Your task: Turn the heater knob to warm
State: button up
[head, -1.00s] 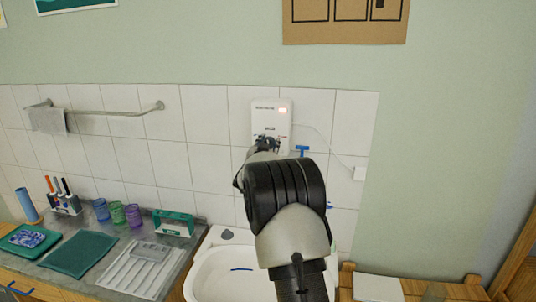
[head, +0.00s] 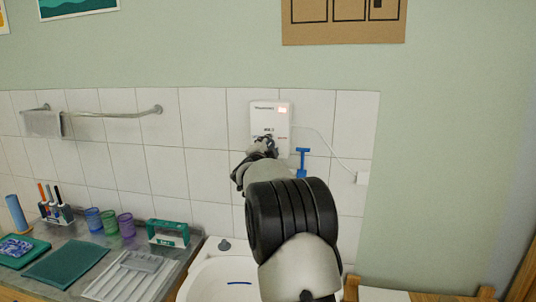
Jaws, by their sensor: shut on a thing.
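The white heater (head: 270,113) is mounted on the tiled wall above the sink. A small light glows red-orange at its upper right. My gripper (head: 268,143) is at the lower front of the heater, shut on the heater knob. The gripper and wrist cover the knob, so its pointer and setting cannot be seen. Small marks on the heater's front are too small to read.
The white sink (head: 215,280) is below, behind my arm. A blue T-shaped handle (head: 303,160) is on the wall close to the right of the gripper. A cable runs from the heater to a white wall box (head: 362,178). Cups (head: 110,222) and a green box (head: 168,233) stand on the left counter.

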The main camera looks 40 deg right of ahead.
jog(key=shift+m+b, duration=1.1)
jog(key=shift+m, duration=0.8)
jog(key=o, duration=1.1)
jog(key=shift+c, duration=0.2)
jog(key=shift+s+a, duration=0.1)
jog(key=v, duration=1.1)
jog(key=shift+s+a, duration=0.25)
